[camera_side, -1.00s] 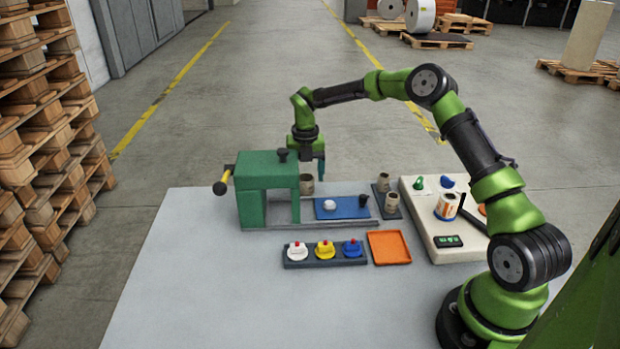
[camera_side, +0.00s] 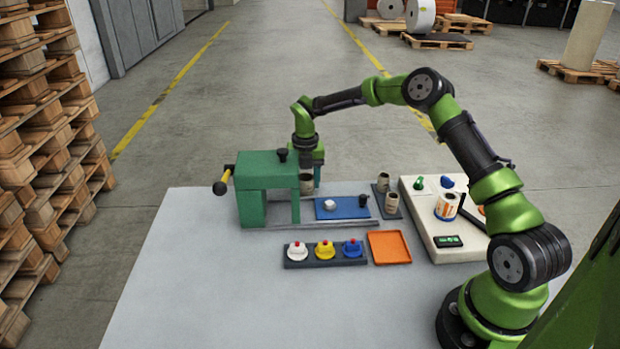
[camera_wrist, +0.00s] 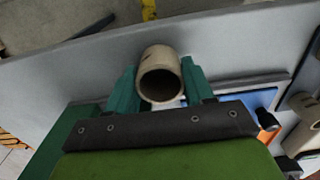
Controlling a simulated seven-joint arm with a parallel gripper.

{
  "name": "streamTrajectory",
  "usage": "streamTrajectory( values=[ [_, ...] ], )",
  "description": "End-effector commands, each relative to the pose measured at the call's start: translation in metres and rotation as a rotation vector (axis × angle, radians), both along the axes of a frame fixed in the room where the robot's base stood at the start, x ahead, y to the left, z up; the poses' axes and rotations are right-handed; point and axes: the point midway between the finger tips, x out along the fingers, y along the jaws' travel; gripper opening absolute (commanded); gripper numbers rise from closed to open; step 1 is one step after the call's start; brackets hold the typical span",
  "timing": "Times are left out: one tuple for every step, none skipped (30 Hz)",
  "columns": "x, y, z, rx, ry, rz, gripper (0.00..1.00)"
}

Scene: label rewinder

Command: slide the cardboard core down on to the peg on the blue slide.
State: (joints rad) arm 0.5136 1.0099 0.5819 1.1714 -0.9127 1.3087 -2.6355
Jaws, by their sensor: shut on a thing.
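The cardboard core (camera_wrist: 160,74), a tan hollow tube, is between the two teal fingers of my gripper (camera_wrist: 160,88), which is shut on it. Its open end faces the wrist camera. In the side view the core (camera_side: 306,183) is below my gripper (camera_side: 308,175), beside the right end of the green machine, and partly hidden. The blue slide (camera_side: 346,213) lies to the right of the core, apart from it. It carries a white rounded piece (camera_side: 330,204) and a dark upright piece (camera_side: 362,200); I cannot tell surely which is the peg.
The green machine (camera_side: 265,172) stands close on the left. A dark strip with three coloured knobs (camera_side: 325,251) and an orange tray (camera_side: 389,247) lie in front. The front left table is clear.

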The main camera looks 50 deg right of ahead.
Motion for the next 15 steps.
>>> streamTrajectory(
  values=[
    [0.000, 0.000, 0.003, -0.001, -0.002, 0.000, 0.37],
    [0.001, 0.000, 0.004, -0.001, -0.002, 0.000, 0.37],
    [0.001, 0.000, 0.007, -0.001, -0.003, 0.000, 0.37],
    [0.001, 0.000, 0.010, -0.001, -0.003, 0.000, 0.37],
    [0.001, 0.000, 0.012, -0.001, -0.002, 0.000, 0.37],
    [0.001, 0.000, 0.015, -0.001, -0.002, -0.001, 0.37],
    [0.001, 0.000, 0.017, -0.001, -0.002, -0.001, 0.37],
    [0.001, 0.000, 0.019, -0.001, -0.002, -0.001, 0.37],
    [0.000, 0.000, 0.021, -0.001, -0.002, -0.001, 0.37],
    [0.000, 0.000, 0.024, -0.001, -0.002, -0.001, 0.37],
    [0.000, 0.000, 0.026, 0.000, -0.001, -0.001, 0.37],
    [0.000, 0.000, 0.029, -0.001, -0.002, 0.000, 0.37],
    [0.001, 0.000, 0.031, -0.001, -0.002, 0.000, 0.37],
    [0.001, 0.000, 0.033, -0.001, -0.003, 0.000, 0.37],
    [0.001, 0.000, 0.036, -0.001, -0.003, 0.000, 0.37]
  ],
)
